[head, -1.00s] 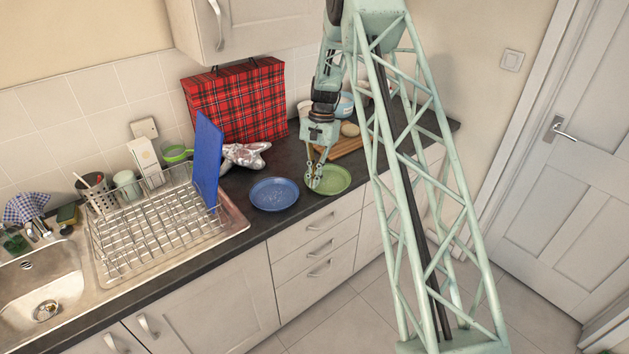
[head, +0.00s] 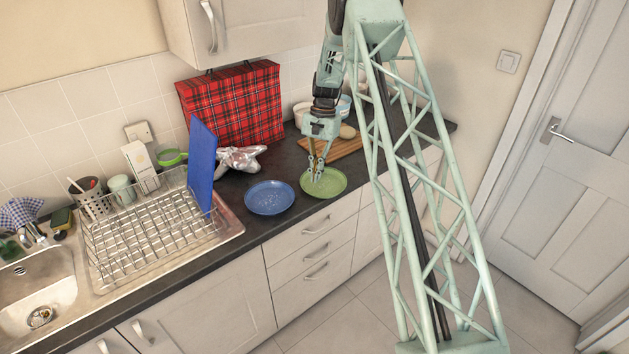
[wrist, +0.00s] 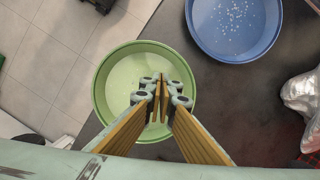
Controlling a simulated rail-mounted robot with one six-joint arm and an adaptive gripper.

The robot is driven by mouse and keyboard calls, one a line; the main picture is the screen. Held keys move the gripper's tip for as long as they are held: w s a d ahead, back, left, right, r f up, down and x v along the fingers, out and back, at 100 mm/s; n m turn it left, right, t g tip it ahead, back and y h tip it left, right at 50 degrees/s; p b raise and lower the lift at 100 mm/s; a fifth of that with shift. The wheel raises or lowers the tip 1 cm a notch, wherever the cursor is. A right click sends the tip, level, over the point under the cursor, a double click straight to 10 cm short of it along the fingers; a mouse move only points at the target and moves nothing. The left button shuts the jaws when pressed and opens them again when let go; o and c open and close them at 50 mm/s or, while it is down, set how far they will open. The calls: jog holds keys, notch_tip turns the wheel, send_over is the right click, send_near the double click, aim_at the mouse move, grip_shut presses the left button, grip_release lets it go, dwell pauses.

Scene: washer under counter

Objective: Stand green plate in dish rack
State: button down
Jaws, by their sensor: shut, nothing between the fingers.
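The green plate (head: 333,184) lies flat on the dark counter near its front edge; it also shows in the wrist view (wrist: 107,92). My gripper (head: 315,176) is over the green plate, pointing down, with its fingers closed together and nothing held. In the wrist view my fingertips (wrist: 160,92) overlap the middle of the plate; I cannot tell how far above it they are. The wire dish rack (head: 150,238) stands on the sink drainer at the left. A blue board (head: 201,165) stands upright at the rack's right end.
A blue plate (head: 269,197) lies left of the green plate, also seen in the wrist view (wrist: 233,52). Behind are a silver star-shaped object (head: 240,158), a red tartan bag (head: 232,108) and a wooden board (head: 337,147). Cups stand behind the rack.

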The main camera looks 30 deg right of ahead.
aim_at(317, 183)
jog(key=v, duration=0.9)
jog(key=shift+s+a, duration=0.1)
jog(key=c, duration=3.4)
grip_release()
